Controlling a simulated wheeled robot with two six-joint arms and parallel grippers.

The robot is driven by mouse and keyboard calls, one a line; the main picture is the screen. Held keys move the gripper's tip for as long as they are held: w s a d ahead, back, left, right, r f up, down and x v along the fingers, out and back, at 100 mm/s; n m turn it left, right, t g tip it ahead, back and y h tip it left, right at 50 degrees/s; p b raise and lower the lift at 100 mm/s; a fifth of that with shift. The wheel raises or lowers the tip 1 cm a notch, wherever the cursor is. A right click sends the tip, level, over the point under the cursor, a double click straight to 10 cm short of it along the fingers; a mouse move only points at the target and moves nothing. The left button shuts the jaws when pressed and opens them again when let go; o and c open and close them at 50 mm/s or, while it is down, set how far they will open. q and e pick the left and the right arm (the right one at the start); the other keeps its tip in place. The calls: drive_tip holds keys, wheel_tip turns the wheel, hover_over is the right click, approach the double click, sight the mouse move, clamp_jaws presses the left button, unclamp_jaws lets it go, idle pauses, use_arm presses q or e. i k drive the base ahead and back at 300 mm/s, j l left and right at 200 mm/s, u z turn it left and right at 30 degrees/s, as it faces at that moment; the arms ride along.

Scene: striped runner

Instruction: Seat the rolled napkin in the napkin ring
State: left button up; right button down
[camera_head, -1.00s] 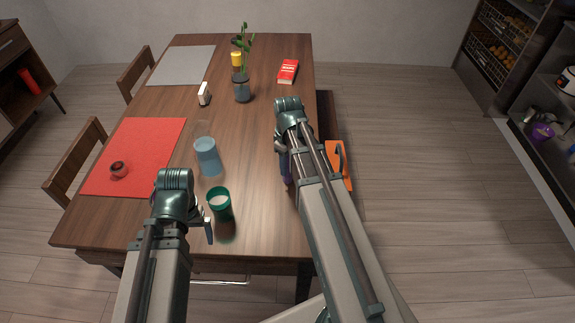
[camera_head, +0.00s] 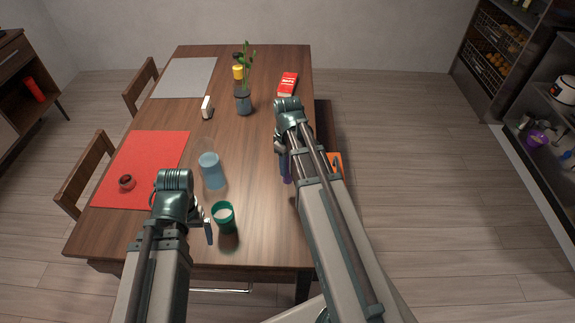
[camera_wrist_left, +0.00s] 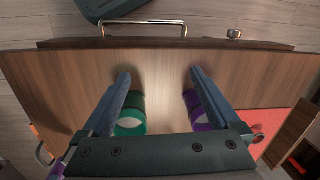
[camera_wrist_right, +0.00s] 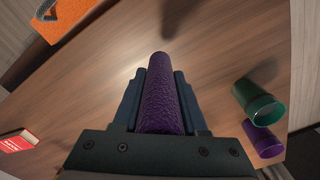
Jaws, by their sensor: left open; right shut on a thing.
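The rolled napkin is a purple roll (camera_wrist_right: 160,95), gripped between the fingers of my right gripper (camera_head: 284,165). It also shows in the head view (camera_head: 287,170), above the table's right side. A small dark red ring (camera_head: 127,183), seemingly the napkin ring, sits on the red placemat (camera_head: 150,150) at the left. It also shows at the right of the left wrist view (camera_wrist_left: 258,136). My left gripper (camera_wrist_left: 159,78) is open and empty over the table's near part, right of the ring. A green cup (camera_head: 224,222) stands close beside it.
Farther back are a plant vase (camera_head: 243,103), a white block (camera_head: 207,108) and a red book (camera_head: 288,84). The table's middle is largely clear.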

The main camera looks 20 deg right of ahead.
sight(128, 186)
drive_tip(key=k+j, duration=0.15)
drive_tip(key=j, duration=0.25)
drive_tip(key=k+j, duration=0.1)
drive_tip(key=j, duration=0.35)
drive_tip(key=k+j, duration=0.15)
drive_tip(key=j, duration=0.25)
drive_tip(key=i+j, duration=0.1)
drive_tip(key=j, duration=0.2)
drive_tip(key=i+j, duration=0.1)
drive_tip(key=j, duration=0.2)
drive_tip(key=i+j, duration=0.1)
drive_tip(key=j, duration=0.25)
drive_tip(key=i, duration=0.65)
drive_tip(key=j, duration=0.05)
